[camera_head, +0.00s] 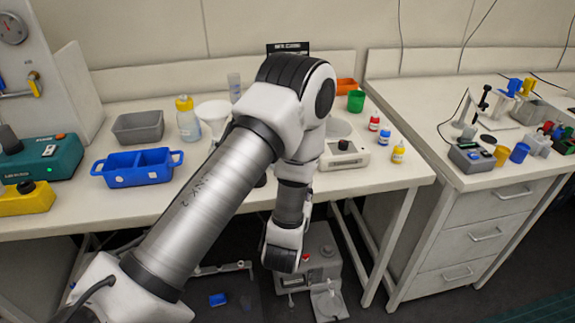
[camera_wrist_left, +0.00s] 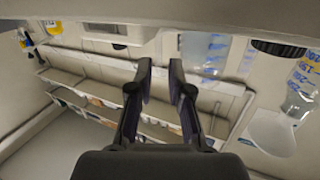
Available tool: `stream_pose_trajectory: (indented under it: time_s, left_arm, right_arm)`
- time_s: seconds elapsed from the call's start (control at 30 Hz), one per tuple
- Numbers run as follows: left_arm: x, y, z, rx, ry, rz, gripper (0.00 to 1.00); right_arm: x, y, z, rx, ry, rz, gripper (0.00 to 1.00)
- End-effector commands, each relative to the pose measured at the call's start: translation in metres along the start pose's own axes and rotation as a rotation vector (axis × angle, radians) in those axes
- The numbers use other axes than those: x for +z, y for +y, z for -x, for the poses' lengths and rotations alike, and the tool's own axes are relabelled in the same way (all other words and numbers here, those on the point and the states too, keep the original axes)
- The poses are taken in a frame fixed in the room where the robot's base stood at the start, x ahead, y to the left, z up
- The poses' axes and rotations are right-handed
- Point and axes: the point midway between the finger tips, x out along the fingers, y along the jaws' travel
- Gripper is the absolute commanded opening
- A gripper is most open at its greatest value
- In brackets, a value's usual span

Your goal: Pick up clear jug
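A clear bottle-like vessel with a yellow cap (camera_head: 188,122) stands upright on the left bench, left of my left arm. It may be the clear jug, but I cannot be sure. In the left wrist view a clear container with blue markings (camera_wrist_left: 203,48) shows beyond the right finger, and another graduated clear vessel (camera_wrist_left: 303,85) is at the right edge. My left gripper (camera_wrist_left: 161,72) is open, with nothing between its fingers. In the head view its fingers do not show; my arm bends down in front of the bench. My right gripper is not in view.
A blue two-compartment tray (camera_head: 137,168), a grey bin (camera_head: 138,127) and a white funnel-like vessel (camera_head: 212,112) are near the bottle. A white device (camera_head: 345,157) and small colored bottles stand right of my arm.

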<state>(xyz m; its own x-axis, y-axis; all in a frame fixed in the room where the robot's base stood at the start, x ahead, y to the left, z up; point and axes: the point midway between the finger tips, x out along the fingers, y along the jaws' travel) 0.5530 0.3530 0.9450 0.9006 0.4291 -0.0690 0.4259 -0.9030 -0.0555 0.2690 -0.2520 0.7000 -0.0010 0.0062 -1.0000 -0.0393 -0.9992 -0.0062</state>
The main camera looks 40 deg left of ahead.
Motion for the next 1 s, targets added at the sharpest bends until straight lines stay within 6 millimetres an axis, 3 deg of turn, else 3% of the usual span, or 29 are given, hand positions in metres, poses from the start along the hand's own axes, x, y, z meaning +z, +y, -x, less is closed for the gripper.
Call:
stream_pose_trajectory:
  time_s: [0.03,0.1,0.23,0.6,0.87,0.93,1.0]
  left_arm:
    - [0.001,0.001,-0.008,-0.008,0.037,0.021,0.19]
    - [-0.011,0.002,-0.013,-0.01,0.063,0.037,0.19]
    - [-0.023,0.002,-0.026,-0.012,0.075,0.045,0.19]
    - [-0.022,0.0,-0.084,-0.01,0.071,0.043,0.19]
    - [-0.02,0.0,-0.091,-0.008,0.068,0.04,0.19]
    - [-0.02,0.0,-0.091,-0.008,0.068,0.04,0.0]
    - [-0.02,0.0,-0.091,-0.008,0.068,0.04,0.0]
  right_arm:
    - [0.0,0.0,-0.021,0.0,0.0,0.0,0.4]
    - [0.0,0.0,-0.025,0.0,0.0,0.0,0.4]
    - [0.0,0.0,-0.017,0.0,0.001,0.0,0.4]
    - [0.0,0.0,0.004,0.0,0.001,0.0,0.4]
    - [0.0,0.0,0.003,0.0,0.001,0.0,0.4]
    - [0.0,0.0,0.003,0.0,0.0,0.0,0.4]
    - [0.0,0.0,0.003,0.0,0.0,0.0,0.4]
